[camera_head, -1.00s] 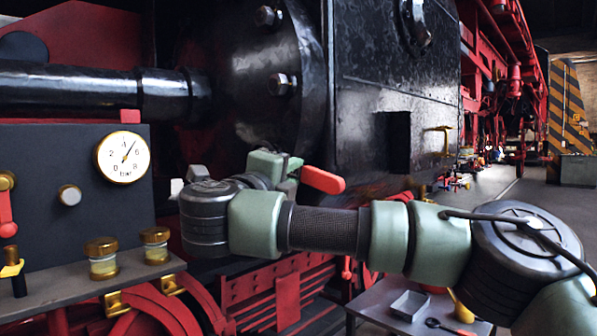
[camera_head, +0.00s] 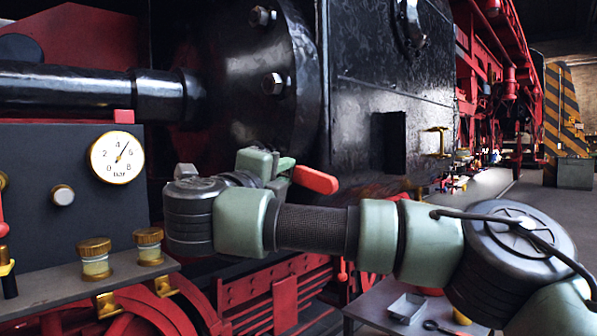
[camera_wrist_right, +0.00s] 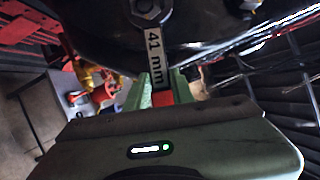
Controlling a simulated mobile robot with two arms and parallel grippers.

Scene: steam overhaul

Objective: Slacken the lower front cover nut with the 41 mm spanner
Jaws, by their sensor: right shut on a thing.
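My right gripper (camera_head: 284,170) is shut on the 41 mm spanner, whose red handle (camera_head: 316,180) sticks out to the right in the head view. In the right wrist view my gripper's green fingers (camera_wrist_right: 161,92) hold the spanner, and its grey shank (camera_wrist_right: 156,55) reads "41 mm". The spanner head (camera_wrist_right: 150,14) lies at a cover nut (camera_wrist_right: 146,5) at the top edge; I cannot tell whether it is fully seated. In the head view two upper nuts show on the black front cover (camera_head: 240,60); the lower nut is hidden. My left gripper is out of view.
A panel with a pressure gauge (camera_head: 117,157) and a shelf with brass-capped jars (camera_head: 94,258) stands at left. A side table (camera_head: 365,312) with a metal tray (camera_head: 407,307) is below my right arm. The black cylinder casing (camera_head: 385,90) is close behind the gripper.

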